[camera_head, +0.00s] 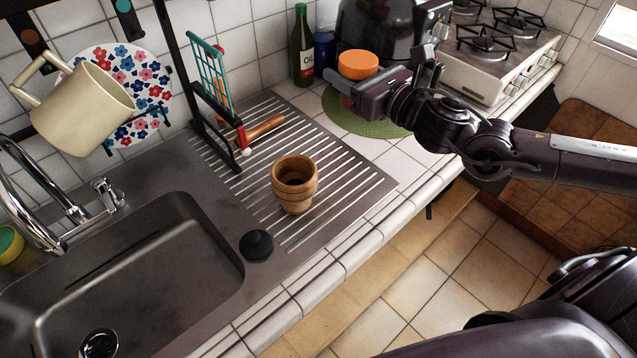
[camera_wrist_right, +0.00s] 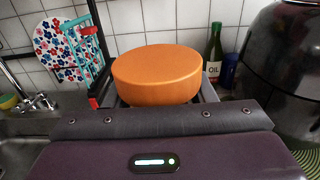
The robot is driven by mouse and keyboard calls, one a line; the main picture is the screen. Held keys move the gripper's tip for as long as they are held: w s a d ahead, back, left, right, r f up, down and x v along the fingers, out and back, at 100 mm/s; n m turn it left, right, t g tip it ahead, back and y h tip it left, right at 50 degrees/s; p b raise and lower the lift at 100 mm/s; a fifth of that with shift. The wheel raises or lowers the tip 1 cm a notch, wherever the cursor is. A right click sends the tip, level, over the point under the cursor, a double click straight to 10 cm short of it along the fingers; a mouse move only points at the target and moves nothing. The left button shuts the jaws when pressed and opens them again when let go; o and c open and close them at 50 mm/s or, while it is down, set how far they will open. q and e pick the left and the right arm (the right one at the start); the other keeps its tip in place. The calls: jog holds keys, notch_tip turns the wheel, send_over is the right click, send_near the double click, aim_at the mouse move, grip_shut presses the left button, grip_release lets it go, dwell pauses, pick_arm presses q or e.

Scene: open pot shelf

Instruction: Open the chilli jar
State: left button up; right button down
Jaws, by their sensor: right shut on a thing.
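An orange round piece (camera_head: 358,65), which looks like the chilli jar's lid, is between the fingers of my right gripper (camera_head: 357,88) at the top centre of the head view. In the right wrist view the orange piece (camera_wrist_right: 157,74) is level between the two fingers, and the gripper is shut on it. My left gripper is not in view.
A rack (camera_head: 213,110) stands left. The stove is right.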

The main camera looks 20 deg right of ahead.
jog(key=shift+w+a, duration=0.1)
jog(key=shift+a, duration=0.1)
notch_tip(320, 180, down, 20)
jog(key=shift+d+r+p, duration=0.1)
jog(key=shift+r+p, duration=0.05)
jog(key=shift+p, duration=0.2)
jog(key=shift+f, duration=0.2)
jog(key=c, duration=0.6)
grip_release()
jog(key=shift+r, duration=0.15)
jog(key=v, duration=1.2)
jog(key=shift+d, duration=0.1)
